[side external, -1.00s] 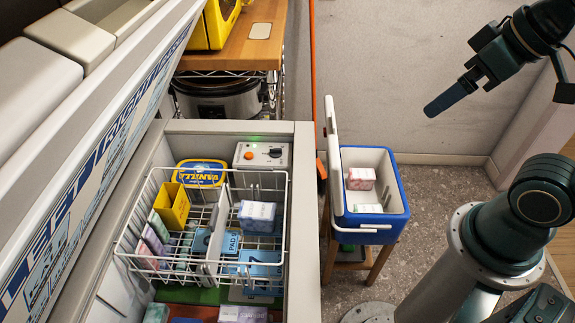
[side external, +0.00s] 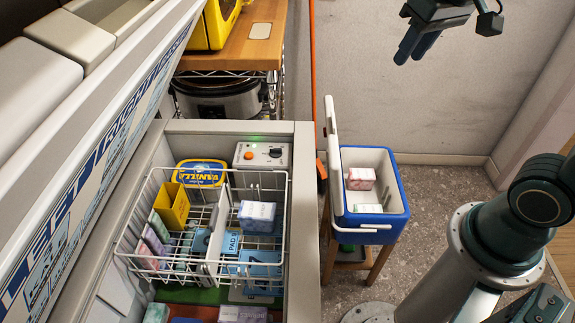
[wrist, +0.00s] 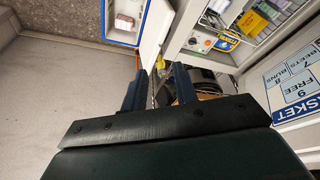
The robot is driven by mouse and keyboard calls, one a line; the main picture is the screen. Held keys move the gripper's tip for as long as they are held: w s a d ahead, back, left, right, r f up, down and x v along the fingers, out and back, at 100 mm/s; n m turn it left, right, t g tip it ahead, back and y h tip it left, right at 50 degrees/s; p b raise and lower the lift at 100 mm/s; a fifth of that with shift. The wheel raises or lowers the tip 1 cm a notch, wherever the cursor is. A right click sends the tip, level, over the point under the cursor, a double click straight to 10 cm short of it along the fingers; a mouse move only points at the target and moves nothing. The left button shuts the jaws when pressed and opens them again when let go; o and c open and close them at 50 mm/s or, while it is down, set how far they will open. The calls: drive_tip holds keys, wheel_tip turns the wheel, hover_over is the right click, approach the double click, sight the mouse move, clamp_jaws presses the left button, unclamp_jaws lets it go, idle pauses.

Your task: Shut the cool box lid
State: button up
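The cool box (side external: 392,226) is blue with a white inside and stands on a small wooden stand. Its white lid (side external: 334,150) is open, standing about upright along the box's left side. Two small cartons, one pink (side external: 361,179) and one pale green, lie inside. My gripper (side external: 416,48) is empty, high above and behind the box, with its fingers pointing down. In the wrist view my gripper (wrist: 160,76) shows a gap between its two fingers. There the box (wrist: 123,38) and lid (wrist: 154,32) lie beyond the fingertips, apart from them.
An open chest freezer (side external: 306,230) with a white wire basket (side external: 203,275) stands left of the box. An orange upright post (side external: 314,80) rises behind the lid. A shelf (side external: 255,50) with a cooker (side external: 217,98) is at the back left. The space above the box is clear.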

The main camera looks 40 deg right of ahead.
drive_tip(key=w+d+f+m+g, duration=0.1)
drive_tip(key=w+d+f+m, duration=0.1)
drive_tip(key=w, duration=0.5)
drive_tip(key=w+d+f+m+g, duration=0.1)
drive_tip(key=w+f+g, duration=0.15)
drive_tip(key=w, duration=0.35)
drive_tip(key=m+g, duration=0.2)
drive_tip(key=m, duration=0.1)
hover_over(333, 119)
drive_tip(key=w+a, duration=0.2)
wheel_tip(333, 119, down, 12)
drive_tip(key=shift+h, duration=0.3)
drive_tip(key=shift+s+f, duration=0.1)
drive_tip(key=f, duration=0.4)
drive_tip(key=s+d+f, duration=0.1)
drive_tip(key=f, duration=0.8)
drive_tip(key=shift+s+d+f, duration=0.2)
drive_tip(key=shift+s+d, duration=0.15)
clamp_jaws()
